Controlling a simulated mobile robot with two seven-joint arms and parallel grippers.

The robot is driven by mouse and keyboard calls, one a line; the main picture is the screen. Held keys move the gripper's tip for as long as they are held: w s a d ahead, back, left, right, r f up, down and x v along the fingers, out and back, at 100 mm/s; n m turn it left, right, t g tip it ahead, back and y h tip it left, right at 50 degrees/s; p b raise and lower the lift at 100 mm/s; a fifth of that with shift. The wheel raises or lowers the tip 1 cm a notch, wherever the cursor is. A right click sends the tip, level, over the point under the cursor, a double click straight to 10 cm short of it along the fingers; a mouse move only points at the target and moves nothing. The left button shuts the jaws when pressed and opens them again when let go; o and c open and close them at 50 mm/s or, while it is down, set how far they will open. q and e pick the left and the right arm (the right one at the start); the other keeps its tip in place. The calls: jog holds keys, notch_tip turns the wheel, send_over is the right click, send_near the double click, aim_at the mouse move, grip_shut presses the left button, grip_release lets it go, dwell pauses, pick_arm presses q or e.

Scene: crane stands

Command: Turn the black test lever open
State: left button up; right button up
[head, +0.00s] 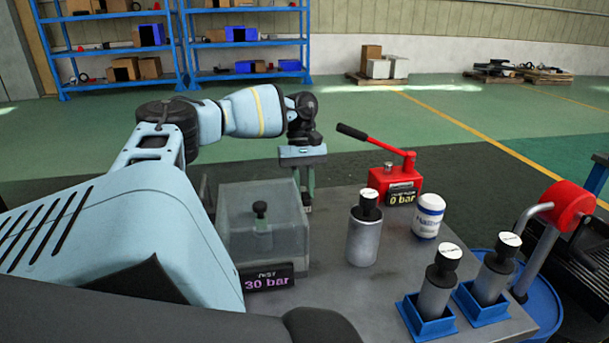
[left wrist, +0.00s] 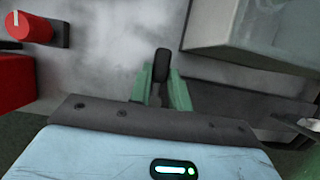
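The black test lever (left wrist: 162,65) shows upright in the left wrist view, between the green fingers of my left gripper (left wrist: 161,92). The fingers are close together on either side of it, and its rounded top stands out past their tips. In the head view my left gripper (head: 305,185) points down beside the right wall of the clear test box (head: 255,245); there the lever is mostly hidden by the fingers. A sign reading 30 bar (head: 268,280) is on the box's front. My right gripper is not in view.
A red hand pump (head: 396,182) with a 0 bar sign stands right of my gripper, its red knob (left wrist: 28,25) close by. On the bench (head: 345,300) are a metal cylinder (head: 364,235), a white jar (head: 428,215) and two cylinders in blue holders (head: 428,320).

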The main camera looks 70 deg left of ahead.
aim_at(303, 190)
pick_arm(q)
jog(key=o, duration=0.4)
jog(key=shift+v, duration=1.05)
jog(key=shift+a+r, duration=0.15)
jog(key=shift+r, duration=0.25)
jog(key=p+v, duration=0.2)
jog(key=p, duration=0.2)
jog(key=shift+r, duration=0.3)
jog(key=shift+w+a+r+p, duration=0.1)
jog(key=shift+a+r+p, duration=0.1)
jog(key=shift+r+p, duration=0.25)
jog(key=shift+a+r+p, duration=0.2)
jog(key=shift+r+p, duration=0.1)
jog(key=shift+p, duration=0.1)
jog(key=shift+a+r, duration=0.15)
jog(key=shift+r, duration=0.15)
